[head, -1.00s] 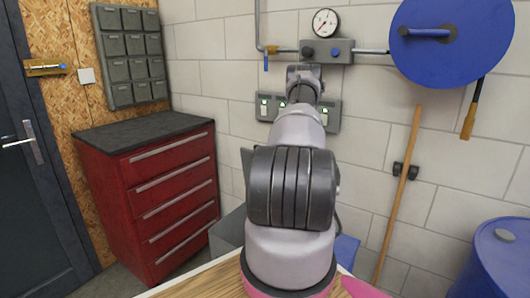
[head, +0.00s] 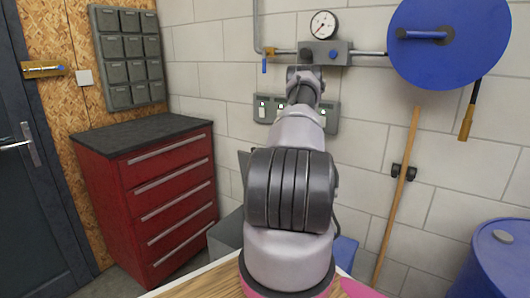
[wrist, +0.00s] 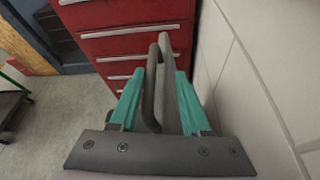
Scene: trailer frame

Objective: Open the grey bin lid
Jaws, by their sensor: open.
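The grey bin (head: 227,234) stands on the floor right of the red cabinet, partly hidden behind my arm. A grey panel, which looks like its lid (head: 243,163), stands steeply raised beside my arm. In the wrist view the lid (wrist: 188,107) shows nearly edge-on, with a dark grey loop handle (wrist: 150,90) on its left. My gripper (wrist: 160,76) has teal fingers, which are apart on either side of the handle and lid edge. I cannot tell whether either finger touches them. My gripper is hidden behind my arm in the head view.
The red drawer cabinet (head: 160,195) is to the left of the bin. A white block wall (head: 215,85) is close behind. A blue bin (head: 345,250) is partly hidden right of my arm. A blue drum (head: 500,260) and a leaning broom handle (head: 398,195) are to the right.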

